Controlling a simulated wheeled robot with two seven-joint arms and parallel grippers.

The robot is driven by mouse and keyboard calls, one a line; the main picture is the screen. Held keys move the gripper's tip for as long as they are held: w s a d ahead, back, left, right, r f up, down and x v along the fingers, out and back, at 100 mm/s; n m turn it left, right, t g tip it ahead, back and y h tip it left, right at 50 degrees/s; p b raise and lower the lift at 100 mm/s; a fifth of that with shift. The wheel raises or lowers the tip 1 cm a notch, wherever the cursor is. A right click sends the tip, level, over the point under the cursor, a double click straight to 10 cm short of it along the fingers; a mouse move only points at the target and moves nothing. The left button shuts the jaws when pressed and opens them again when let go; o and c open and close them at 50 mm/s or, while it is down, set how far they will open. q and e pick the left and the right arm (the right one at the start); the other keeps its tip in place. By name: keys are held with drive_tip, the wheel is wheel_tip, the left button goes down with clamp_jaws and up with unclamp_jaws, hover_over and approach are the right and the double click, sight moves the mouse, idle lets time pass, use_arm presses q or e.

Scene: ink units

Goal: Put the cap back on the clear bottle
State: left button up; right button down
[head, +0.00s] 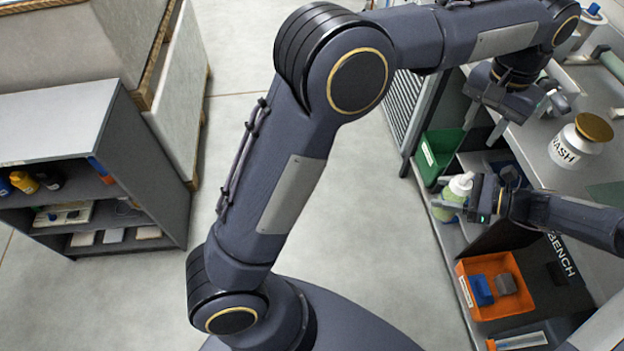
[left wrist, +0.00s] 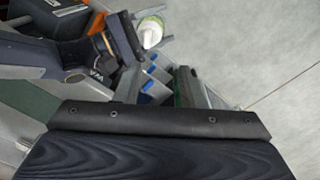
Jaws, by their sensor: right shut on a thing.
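A pale green and white bottle (head: 456,190) is held upright beside the bench. My right gripper (head: 468,205) is shut on it. Its white top shows, but I cannot tell whether that is a cap or a bare neck. The bottle also shows at the top of the left wrist view (left wrist: 150,32). My left gripper (head: 484,122) hangs above the bench edge, behind and above the bottle. Its fingers look apart, with nothing visible between them. I cannot pick out a loose cap.
A white jar with a gold lid (head: 579,142) stands on the worktop. A green bin (head: 436,158) sits below the left gripper. An orange bin (head: 490,275) holds blue and grey blocks. A clear tube (head: 521,341) lies in front of it. The floor left of the bench is open.

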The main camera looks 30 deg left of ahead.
drive_tip(key=shift+a, duration=0.1)
use_arm(q)
drive_tip(key=s+a+r+n+t+h, duration=0.1)
drive_tip(key=s+a+r+h, duration=0.1)
drive_tip(key=s+a, duration=0.5)
drive_tip(key=s+a+r+n+t+h, duration=0.1)
drive_tip(key=s+a+r, duration=0.15)
drive_tip(key=a, duration=0.95)
use_arm(e)
drive_tip(key=shift+r, duration=0.1)
use_arm(q)
drive_tip(key=s+a+f+n+t, duration=0.1)
drive_tip(key=s+f, duration=0.3)
drive_tip(key=s, duration=0.5)
drive_tip(key=s+a+f+n+t, duration=0.1)
drive_tip(key=s+a+f, duration=0.3)
drive_tip(key=s, duration=0.5)
drive_tip(key=shift+f+n+t, duration=0.4)
drive_tip(key=shift+f+t, duration=0.25)
drive_tip(key=shift+t, duration=0.15)
drive_tip(key=shift+s, duration=0.1)
